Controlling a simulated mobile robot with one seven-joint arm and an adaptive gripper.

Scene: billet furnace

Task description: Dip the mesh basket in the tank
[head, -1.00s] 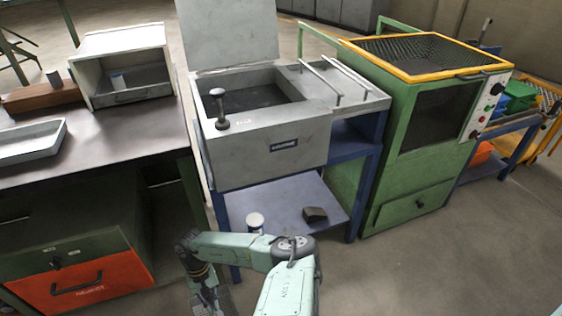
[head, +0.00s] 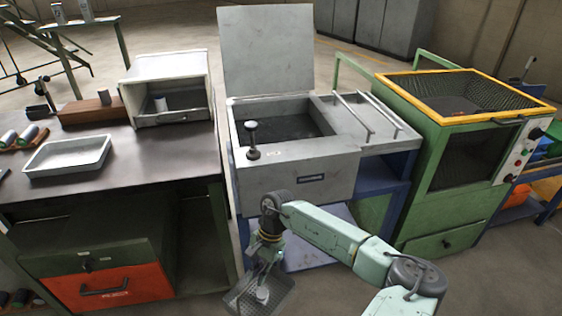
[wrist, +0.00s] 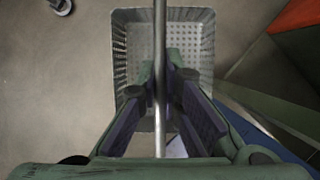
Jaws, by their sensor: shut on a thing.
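The mesh basket (head: 246,299) is a grey perforated box low in the head view, in front of the tank and above the floor. In the head view my arm partly hides the basket and the gripper. The grey tank (head: 300,172) stands on a blue frame, its lid (head: 265,50) raised upright at the back. Its opening (head: 290,126) looks dark inside. A black knob on a post stands at its front left corner.
A bench with a grey tray (head: 68,155) and a white open-fronted box (head: 172,88) stands left of the tank. A drain shelf with two rails (head: 368,117) adjoins the tank's right. A green cabinet with yellow-framed mesh top (head: 460,92) stands further right.

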